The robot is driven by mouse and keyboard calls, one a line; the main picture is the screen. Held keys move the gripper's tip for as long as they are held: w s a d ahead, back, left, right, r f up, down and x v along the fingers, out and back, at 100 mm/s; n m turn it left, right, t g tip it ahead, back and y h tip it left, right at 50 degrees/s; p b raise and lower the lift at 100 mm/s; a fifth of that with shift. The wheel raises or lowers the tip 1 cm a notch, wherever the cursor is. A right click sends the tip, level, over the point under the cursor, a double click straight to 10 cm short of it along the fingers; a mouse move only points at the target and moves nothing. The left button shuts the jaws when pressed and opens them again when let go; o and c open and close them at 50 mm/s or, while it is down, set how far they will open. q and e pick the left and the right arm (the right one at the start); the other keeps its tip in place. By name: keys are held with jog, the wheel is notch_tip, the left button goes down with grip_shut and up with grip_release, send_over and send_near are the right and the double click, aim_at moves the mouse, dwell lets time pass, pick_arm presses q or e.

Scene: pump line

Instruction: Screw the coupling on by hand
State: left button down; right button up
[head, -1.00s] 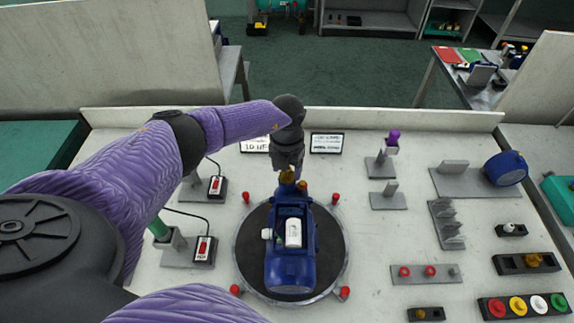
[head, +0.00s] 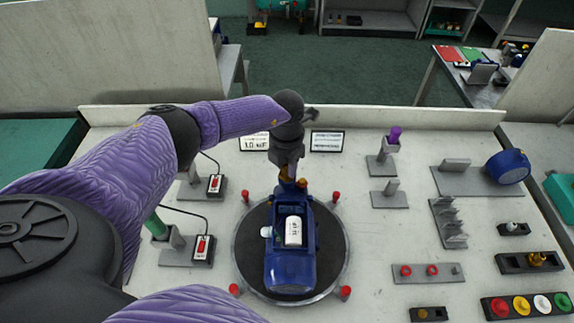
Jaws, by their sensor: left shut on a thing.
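A blue pump (head: 290,268) with a white label block stands on a round dark turntable (head: 247,262) with a pale rim. A brass coupling (head: 286,173) is at the far end of the pump. My left gripper (head: 286,170) points down over that end and is shut on the coupling. The fingers partly hide the coupling, so I cannot see its thread or how far it sits on the pump. My right gripper is not in view.
Red pegs (head: 336,196) stand around the turntable. Two red switch boxes (head: 203,249) are on the left. Signs (head: 327,141) stand behind. Grey fixtures (head: 446,224), a blue round part (head: 507,167) and coloured buttons (head: 522,306) are on the right.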

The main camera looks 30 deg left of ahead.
pick_arm(q)
jog(key=shift+f+m+b, duration=0.15)
jog(key=shift+m+b, duration=0.35)
jog(key=shift+m, duration=1.1)
jog(key=m+b, duration=0.1)
jog(key=m, duration=0.2)
jog(key=shift+b, duration=0.35)
jog(key=shift+m, duration=0.4)
